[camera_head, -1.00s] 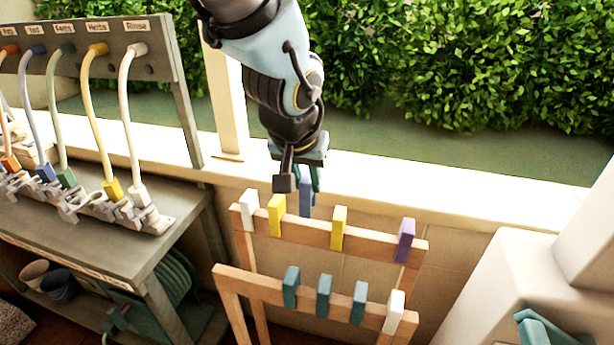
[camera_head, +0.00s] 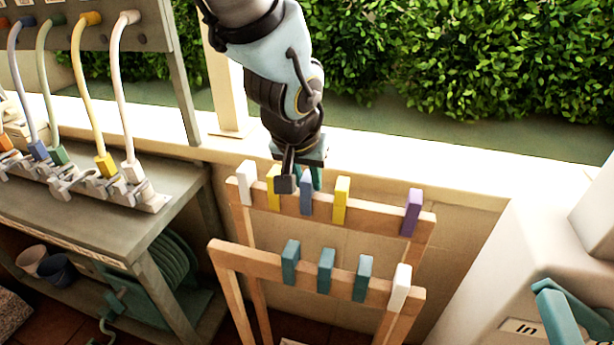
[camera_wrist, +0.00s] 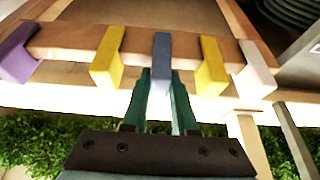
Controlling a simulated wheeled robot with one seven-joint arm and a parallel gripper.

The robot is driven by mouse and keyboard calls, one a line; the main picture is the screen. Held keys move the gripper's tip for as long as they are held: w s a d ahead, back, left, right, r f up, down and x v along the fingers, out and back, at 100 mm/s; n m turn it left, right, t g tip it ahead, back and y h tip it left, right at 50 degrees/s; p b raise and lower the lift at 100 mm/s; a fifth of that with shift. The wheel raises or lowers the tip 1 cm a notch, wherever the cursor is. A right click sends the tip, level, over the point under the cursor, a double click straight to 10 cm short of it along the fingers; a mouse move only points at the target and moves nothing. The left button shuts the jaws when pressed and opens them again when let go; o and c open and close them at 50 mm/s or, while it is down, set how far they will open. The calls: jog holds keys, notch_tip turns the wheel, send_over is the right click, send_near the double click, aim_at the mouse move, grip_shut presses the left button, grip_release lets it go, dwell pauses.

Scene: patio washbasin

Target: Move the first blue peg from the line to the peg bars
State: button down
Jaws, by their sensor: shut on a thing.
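The blue peg (camera_head: 306,196) is upright at the rear wooden bar (camera_head: 375,217), between two yellow pegs, left (camera_head: 273,188) and right (camera_head: 341,200). My gripper (camera_head: 309,180) is above and behind it. In the wrist view the green fingers of my gripper (camera_wrist: 160,80) are shut on the lower end of the blue peg (camera_wrist: 161,55), which lies across the bar (camera_wrist: 68,42). A white peg (camera_head: 246,183) sits at the left end of the rear bar and a purple peg (camera_head: 412,212) near its right end.
The front bar (camera_head: 255,264) carries several teal pegs (camera_head: 326,270) and a white peg (camera_head: 400,288). A grey bench (camera_head: 185,185) with hoses and clamps stands at left. A pale block (camera_head: 500,240) is at right. A hedge (camera_head: 450,70) is behind the ledge.

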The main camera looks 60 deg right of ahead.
jog(key=c, duration=0.6)
grip_release()
notch_tip(320, 180, up, 8)
jog(key=p, duration=0.6)
jog(key=shift+r, duration=0.1)
